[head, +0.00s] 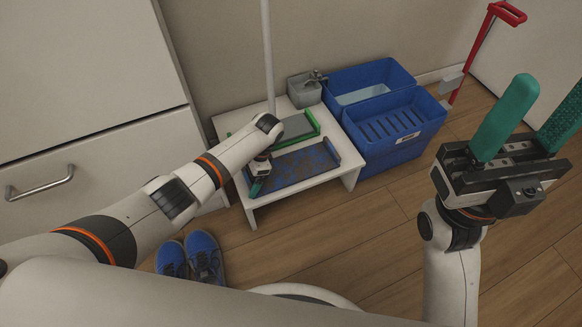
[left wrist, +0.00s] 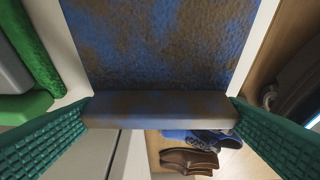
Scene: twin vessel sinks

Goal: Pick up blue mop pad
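The blue mop pad (head: 308,164), stained brown, lies on a low white table (head: 345,180) in the head view. My left gripper (head: 258,184) is at the pad's left end, partly hidden by its own arm. In the left wrist view the pad (left wrist: 160,45) fills the upper middle, with a raised lip along its near end. My left gripper (left wrist: 162,106) is open, its green fingers at the two ends of that lip. Whether they touch it I cannot tell. My right gripper (head: 530,125) is open and empty at the right, away from the table.
A green-edged pad (head: 298,128) lies behind the blue one. Blue bins (head: 400,130) stand right of the table, and a grey container (head: 304,90) stands at its back. Blue shoes (head: 204,255) and brown shoes (left wrist: 188,160) are on the floor. A cabinet (head: 90,180) is at left.

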